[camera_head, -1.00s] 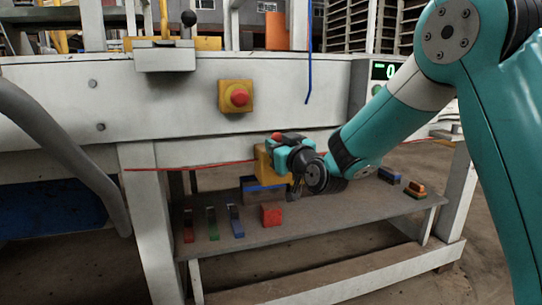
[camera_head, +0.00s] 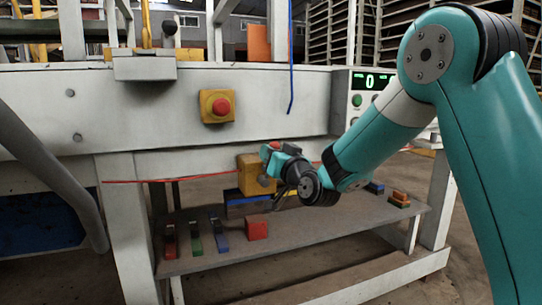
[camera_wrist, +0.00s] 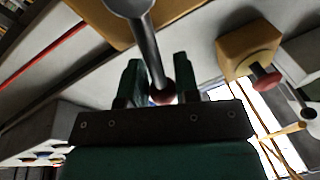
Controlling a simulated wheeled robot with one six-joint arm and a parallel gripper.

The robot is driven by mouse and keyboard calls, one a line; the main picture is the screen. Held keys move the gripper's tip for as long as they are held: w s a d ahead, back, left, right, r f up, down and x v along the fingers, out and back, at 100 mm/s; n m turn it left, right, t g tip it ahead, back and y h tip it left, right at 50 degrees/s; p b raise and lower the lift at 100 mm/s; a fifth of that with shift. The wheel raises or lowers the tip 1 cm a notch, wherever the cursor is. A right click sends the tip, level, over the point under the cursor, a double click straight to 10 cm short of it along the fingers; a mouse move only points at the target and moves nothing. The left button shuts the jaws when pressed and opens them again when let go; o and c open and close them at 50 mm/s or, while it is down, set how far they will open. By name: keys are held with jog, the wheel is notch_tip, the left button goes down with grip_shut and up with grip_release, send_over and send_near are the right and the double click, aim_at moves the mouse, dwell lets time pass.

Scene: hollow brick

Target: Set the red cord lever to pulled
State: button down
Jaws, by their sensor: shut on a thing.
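The red cord (camera_head: 170,180) runs along the front below the white panel to a yellow switch box (camera_head: 253,175). In the wrist view, the cord (camera_wrist: 45,55) shows at upper left. A grey lever rod with a dark red knob (camera_wrist: 162,96) comes down from the yellow box (camera_wrist: 185,8). My gripper (camera_wrist: 158,84) has its two fingers on either side of the knob and is shut on it. In the head view my gripper (camera_head: 274,166) is at the box's right side; the knob is too small to tell there.
A red stop button on a yellow box (camera_head: 217,106) sits on the white panel.

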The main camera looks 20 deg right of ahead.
jog(key=c, duration=1.2)
grip_release()
jog(key=shift+o, duration=0.2)
jog(key=b+v, duration=0.9)
jog(key=v, duration=0.8)
jog(key=shift+s+b, duration=0.2)
jog(key=shift+b, duration=0.1)
jog(key=shift+d, duration=0.1)
